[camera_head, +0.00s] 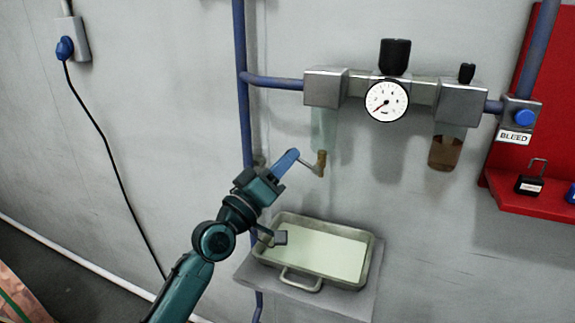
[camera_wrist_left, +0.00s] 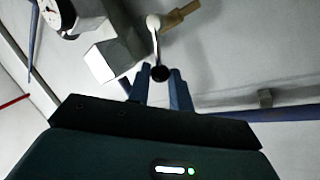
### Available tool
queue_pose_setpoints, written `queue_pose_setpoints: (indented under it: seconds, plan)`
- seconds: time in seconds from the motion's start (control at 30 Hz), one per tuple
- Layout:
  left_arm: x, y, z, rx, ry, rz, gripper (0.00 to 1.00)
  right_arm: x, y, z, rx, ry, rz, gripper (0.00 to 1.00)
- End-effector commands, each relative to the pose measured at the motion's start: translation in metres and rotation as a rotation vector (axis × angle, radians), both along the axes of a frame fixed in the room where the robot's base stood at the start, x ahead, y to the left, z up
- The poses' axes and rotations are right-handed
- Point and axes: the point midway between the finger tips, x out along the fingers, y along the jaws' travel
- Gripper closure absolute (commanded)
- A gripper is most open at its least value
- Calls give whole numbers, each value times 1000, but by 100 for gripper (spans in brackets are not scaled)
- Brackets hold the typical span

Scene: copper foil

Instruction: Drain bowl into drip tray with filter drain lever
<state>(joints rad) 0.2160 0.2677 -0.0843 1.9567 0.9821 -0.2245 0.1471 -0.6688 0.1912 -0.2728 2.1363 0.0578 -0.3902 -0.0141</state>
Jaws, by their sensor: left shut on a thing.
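The filter bowl (camera_head: 323,132) is a pale, clear cup under the left metal block of the air unit on the wall. A brass drain fitting (camera_head: 321,160) sits at its bottom, with a thin metal drain lever (camera_head: 309,166) reaching left from it. My left gripper (camera_head: 295,156) is shut on the lever's end. In the left wrist view, the lever (camera_wrist_left: 156,45) ends in a black knob (camera_wrist_left: 160,73) between my blue fingers (camera_wrist_left: 160,88). The drip tray (camera_head: 371,262) stands below the bowl, its inside pale green. My right gripper is out of view.
A gauge (camera_head: 387,101) and a second bowl (camera_head: 445,152) with brown contents are to the right. A blue pipe (camera_head: 240,110) runs down the wall behind my arm. The tray stands on a grey shelf (camera_head: 347,306). A red board (camera_head: 530,205) holds padlocks.

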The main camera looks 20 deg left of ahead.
Motion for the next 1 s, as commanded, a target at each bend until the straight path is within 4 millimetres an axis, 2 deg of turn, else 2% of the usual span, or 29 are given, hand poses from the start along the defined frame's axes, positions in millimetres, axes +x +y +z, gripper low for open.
queue_pose_setpoints:
  seconds: [0.2,0.5,1.0]
  plan:
    - [0,2,-12,-188,6,1,100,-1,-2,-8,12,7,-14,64]
    - [0,2,-22,-367,13,1,100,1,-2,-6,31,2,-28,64]
    - [0,1,-26,-450,14,1,100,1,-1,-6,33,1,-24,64]
